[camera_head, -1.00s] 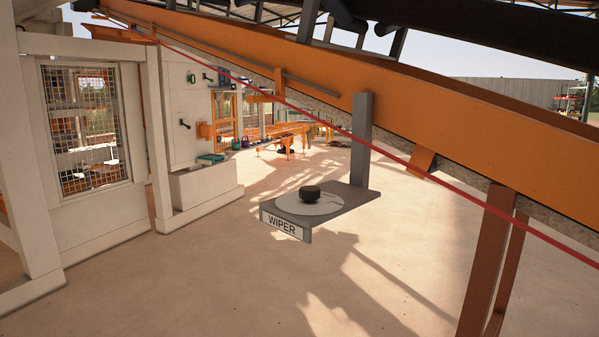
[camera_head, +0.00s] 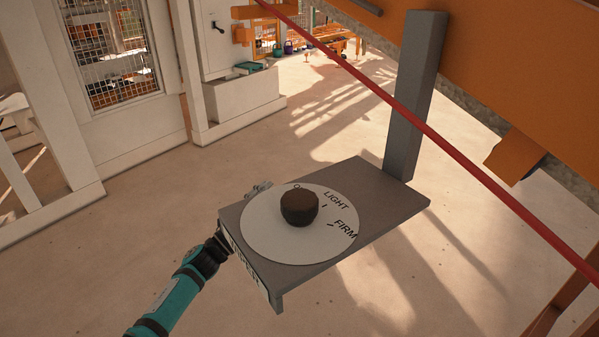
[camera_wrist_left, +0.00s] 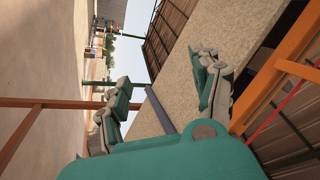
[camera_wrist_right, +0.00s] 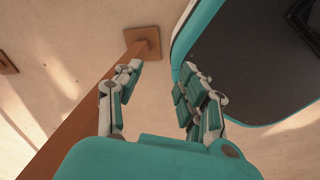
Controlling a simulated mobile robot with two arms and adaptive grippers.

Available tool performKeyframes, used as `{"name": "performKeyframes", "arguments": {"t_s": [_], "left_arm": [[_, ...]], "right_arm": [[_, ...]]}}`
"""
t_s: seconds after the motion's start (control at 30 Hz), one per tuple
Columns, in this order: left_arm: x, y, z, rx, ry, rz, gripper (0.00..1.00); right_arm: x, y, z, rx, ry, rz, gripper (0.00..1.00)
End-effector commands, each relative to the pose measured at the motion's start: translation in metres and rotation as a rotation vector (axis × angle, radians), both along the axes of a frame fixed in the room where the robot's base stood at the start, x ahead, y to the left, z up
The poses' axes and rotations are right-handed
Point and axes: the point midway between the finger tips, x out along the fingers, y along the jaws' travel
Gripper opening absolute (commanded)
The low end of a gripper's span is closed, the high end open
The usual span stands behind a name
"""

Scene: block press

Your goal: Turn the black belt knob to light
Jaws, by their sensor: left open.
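The black belt knob (camera_head: 299,208) stands on a white round dial (camera_head: 270,240) on a grey shelf (camera_head: 370,205). The dial reads LIGHT and FIRM at right; a third word is partly hidden behind the knob. No pointer on the knob is clear, so its setting cannot be told. My left arm comes in from the lower left, and my left gripper (camera_head: 258,189) is mostly hidden behind the shelf's left edge, apart from the knob. In the left wrist view the left gripper (camera_wrist_left: 163,85) is open and empty. My right gripper (camera_wrist_right: 158,68) is open and empty over the floor.
A grey post (camera_head: 415,95) rises from the shelf's back. A red cord (camera_head: 400,105) slants past it, beside the orange beam (camera_head: 490,95). A brown post (camera_wrist_right: 95,105) and a dark teal-edged panel (camera_wrist_right: 250,60) are near my right gripper. Floor at left is clear.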

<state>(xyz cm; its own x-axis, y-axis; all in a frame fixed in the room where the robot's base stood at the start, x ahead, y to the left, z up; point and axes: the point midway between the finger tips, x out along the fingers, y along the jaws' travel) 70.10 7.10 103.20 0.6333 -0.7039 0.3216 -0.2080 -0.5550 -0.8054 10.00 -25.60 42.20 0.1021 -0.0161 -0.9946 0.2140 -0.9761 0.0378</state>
Motion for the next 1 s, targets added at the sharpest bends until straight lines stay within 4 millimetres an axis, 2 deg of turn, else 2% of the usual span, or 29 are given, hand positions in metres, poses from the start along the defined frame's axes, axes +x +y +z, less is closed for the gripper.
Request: {"name": "performKeyframes", "arguments": {"t_s": [0.03,0.07,0.1,0.17,0.2,0.3,0.4,0.53,0.6,0.73,0.87,1.0], "left_arm": [[-0.006,-0.018,0.076,0.045,-0.166,-0.091,0.65],[-0.015,-0.029,0.111,0.075,-0.259,-0.148,0.65],[-0.031,-0.043,0.158,0.124,-0.388,-0.228,0.65],[-0.065,-0.063,0.224,0.218,-0.594,-0.359,0.65],[-0.092,-0.074,0.261,0.295,-0.731,-0.450,0.65],[-0.160,-0.090,0.323,0.520,-1.036,-0.666,0.65],[-0.215,-0.087,0.355,0.799,-1.285,-0.862,0.65],[-0.257,-0.063,0.375,1.184,-1.486,-1.055,0.65],[-0.268,-0.046,0.383,1.373,-1.539,-1.124,0.65],[-0.279,-0.020,0.395,1.628,-1.572,-1.199,0.65],[-0.282,-0.007,0.399,1.747,-1.569,-1.228,0.65],[-0.282,-0.009,0.389,1.766,-1.568,-1.234,0.65]], "right_arm": [[-0.004,0.004,0.010,0.004,0.005,-0.001,0.40],[-0.005,0.006,0.013,0.007,0.007,-0.001,0.40],[-0.008,0.009,0.017,0.011,0.010,-0.002,0.40],[-0.012,0.015,0.025,0.018,0.016,-0.002,0.40],[-0.015,0.020,0.030,0.023,0.020,-0.002,0.40],[-0.021,0.029,0.041,0.034,0.028,-0.001,0.40],[-0.021,0.031,0.052,0.037,0.030,0.001,0.40],[-0.019,0.027,0.064,0.032,0.027,0.002,0.40],[-0.017,0.024,0.069,0.028,0.024,0.001,0.40],[-0.012,0.017,0.075,0.021,0.017,-0.001,0.40],[-0.010,0.014,0.077,0.017,0.013,-0.002,0.40],[-0.010,0.014,0.080,0.017,0.013,-0.003,0.40]]}}
